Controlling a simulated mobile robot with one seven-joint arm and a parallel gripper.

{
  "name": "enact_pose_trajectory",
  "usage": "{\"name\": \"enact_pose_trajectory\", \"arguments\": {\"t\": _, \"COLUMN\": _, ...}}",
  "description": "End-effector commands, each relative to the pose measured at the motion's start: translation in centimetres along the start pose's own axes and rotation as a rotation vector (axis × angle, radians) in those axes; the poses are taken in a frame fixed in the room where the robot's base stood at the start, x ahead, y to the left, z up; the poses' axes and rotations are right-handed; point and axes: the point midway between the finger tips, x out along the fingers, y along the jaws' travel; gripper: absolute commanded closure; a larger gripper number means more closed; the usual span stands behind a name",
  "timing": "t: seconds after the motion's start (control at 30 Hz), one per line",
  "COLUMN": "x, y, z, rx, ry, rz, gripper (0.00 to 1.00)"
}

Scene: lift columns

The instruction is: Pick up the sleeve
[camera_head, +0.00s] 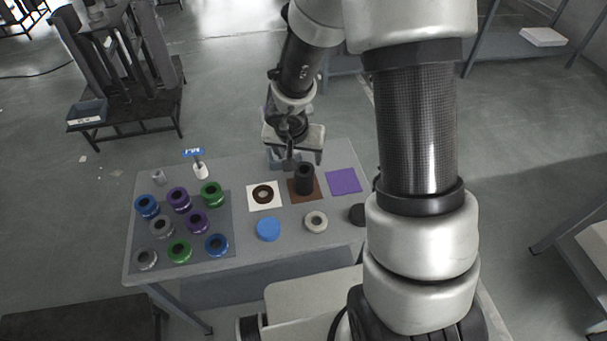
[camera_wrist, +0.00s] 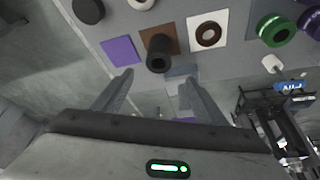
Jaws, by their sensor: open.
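A dark cylindrical piece with a hole in its top, which I take for the sleeve (camera_head: 304,180), stands upright on a brown square (camera_head: 292,188) near the table's far edge. In the wrist view the sleeve (camera_wrist: 159,50) is above the picture's middle, just beyond the fingertips, on the brown square (camera_wrist: 152,33). My gripper (camera_head: 303,160) hangs over the table's far edge, just behind the sleeve. In the wrist view my gripper's (camera_wrist: 157,80) fingers are spread, with nothing held between them. I cannot tell the exact gap to the sleeve.
A white square with a brown ring (camera_head: 263,205) lies left of the sleeve, a purple square (camera_head: 343,181) right. A blue disc (camera_head: 268,229), a pale ring (camera_head: 316,229) and a black disc (camera_head: 357,214) lie nearer. Several coloured rings stand on a grey mat (camera_head: 221,252) at left.

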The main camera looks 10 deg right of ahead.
Motion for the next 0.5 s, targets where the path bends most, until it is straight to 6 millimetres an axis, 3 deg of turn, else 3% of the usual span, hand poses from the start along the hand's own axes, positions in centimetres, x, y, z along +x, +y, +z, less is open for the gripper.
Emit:
{"name": "enact_pose_trajectory", "arguments": {"t": 0.1, "x": 2.9, "y": -0.1, "z": 0.2, "rx": -0.008, "ry": -0.003, "rz": 0.001, "gripper": 0.33}}
{"name": "enact_pose_trajectory", "arguments": {"t": 0.33, "x": 7.5, "y": 0.0, "z": 0.2, "rx": -0.004, "ry": 0.0, "rz": 0.0, "gripper": 0.33}}
{"name": "enact_pose_trajectory", "arguments": {"t": 0.5, "x": 8.7, "y": 0.0, "z": 0.0, "rx": -0.002, "ry": 0.002, "rz": -0.001, "gripper": 0.33}}
